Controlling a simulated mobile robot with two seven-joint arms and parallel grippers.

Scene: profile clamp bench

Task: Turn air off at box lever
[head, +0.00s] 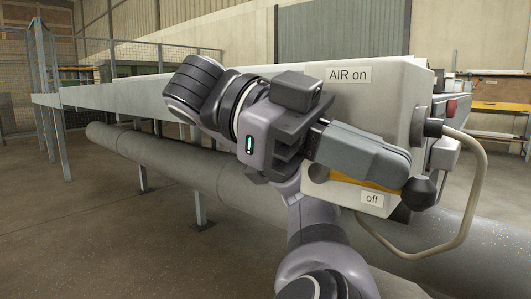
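The grey air box (400,85) stands at the right end of the long bench. It has an "AIR on" label (349,75) near its top and an "off" label (371,198) low down. The lever shows as a yellow bar (368,183) with a black ball knob (419,193); it points right and slightly down, just above the "off" label. My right gripper (398,163) lies across the box front, its fingers just above the bar and close to the knob. They hide the lever's upper side; touch and finger gap cannot be told. My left gripper is out of view.
A red button (451,107) and a black fitting (433,128) sit on the box's right side. A pale hose (470,200) loops down from there. A thick grey pipe (190,160) runs under the bench. Mesh fencing (45,100) stands at left; the left floor is clear.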

